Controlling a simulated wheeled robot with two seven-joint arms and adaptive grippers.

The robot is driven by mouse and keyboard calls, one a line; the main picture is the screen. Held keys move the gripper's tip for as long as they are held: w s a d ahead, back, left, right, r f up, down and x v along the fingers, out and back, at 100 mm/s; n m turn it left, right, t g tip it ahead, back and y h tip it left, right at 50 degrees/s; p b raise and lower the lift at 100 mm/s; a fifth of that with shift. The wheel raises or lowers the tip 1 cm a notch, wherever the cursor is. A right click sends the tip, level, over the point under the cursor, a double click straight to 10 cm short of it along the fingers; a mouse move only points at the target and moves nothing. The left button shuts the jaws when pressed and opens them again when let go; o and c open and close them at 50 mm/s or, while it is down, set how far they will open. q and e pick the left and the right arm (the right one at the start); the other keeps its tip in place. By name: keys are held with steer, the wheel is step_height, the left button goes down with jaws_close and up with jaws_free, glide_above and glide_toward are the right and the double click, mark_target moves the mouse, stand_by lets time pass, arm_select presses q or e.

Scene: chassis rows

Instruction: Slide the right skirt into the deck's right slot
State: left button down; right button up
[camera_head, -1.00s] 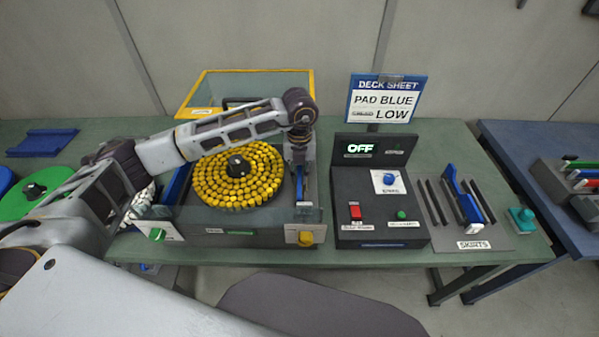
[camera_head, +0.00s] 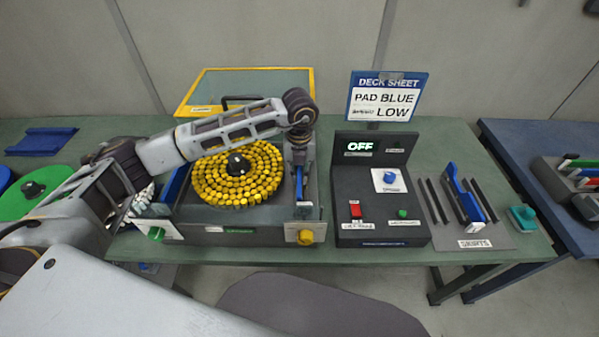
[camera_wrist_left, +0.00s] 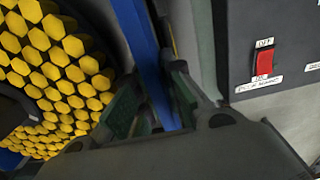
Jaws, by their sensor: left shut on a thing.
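My left gripper (camera_head: 299,160) is above the right side of the deck (camera_head: 240,238), pointing down. It is shut on a blue strip, the right skirt (camera_head: 299,184), which stands along the deck's right edge beside the yellow round pad. In the left wrist view the blue skirt (camera_wrist_left: 138,40) runs between the two fingers (camera_wrist_left: 158,105). The right slot is hidden under the skirt and gripper, so I cannot tell how deep the skirt sits. Another blue strip (camera_head: 172,186) stands at the deck's left edge. My right gripper is not in view.
A control box (camera_head: 380,215) with a red switch (camera_wrist_left: 264,62) stands close to the right of the deck. The skirts rack (camera_head: 508,238) further right holds another blue skirt (camera_head: 468,195). A yellow-framed panel (camera_head: 246,72) is behind the deck.

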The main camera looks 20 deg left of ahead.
arm_select(q)
steer(key=shift+f+b, duration=0.7)
steer(key=shift+f, duration=0.25)
stand_by(0.5)
steer(key=c, duration=1.4)
jaws_free()
steer(key=shift+c, duration=0.2)
steer(key=shift+r, duration=5.95)
